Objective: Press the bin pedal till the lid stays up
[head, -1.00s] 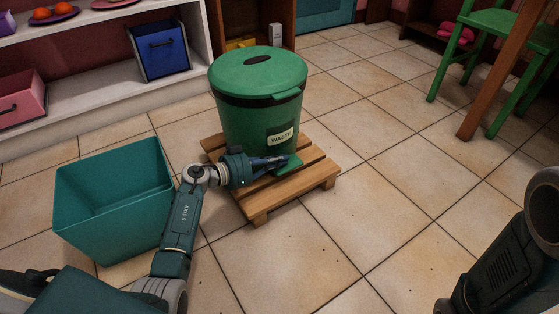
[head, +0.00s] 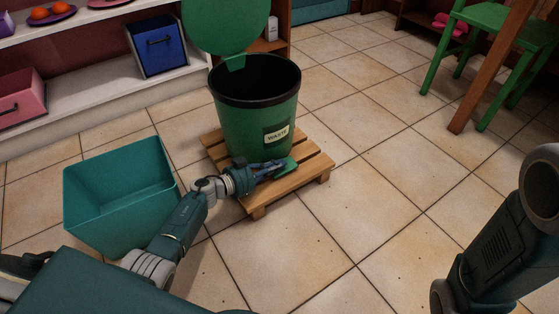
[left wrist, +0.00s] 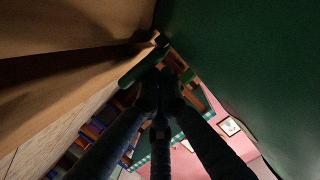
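The green waste bin (head: 258,112) stands upright on a wooden pallet. Its round green lid (head: 226,22) is raised at the back, leaving the black-rimmed mouth open. The green pedal (head: 288,169) is low at the bin's front, just below the WASTE label. My left gripper (head: 281,165) is at the pedal, its fingertips over or against it; exact contact is hard to see. In the left wrist view its dark fingers (left wrist: 160,80) run close together at the tips and look shut, with the bin's green wall (left wrist: 255,60) at right. My right gripper is out of view.
A teal open container (head: 118,195) stands on the floor left of my left arm. The pallet (head: 318,166) carries the bin. White shelving (head: 100,90) is behind at left, and a green chair (head: 490,45) at far right. Tiled floor at centre right is clear.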

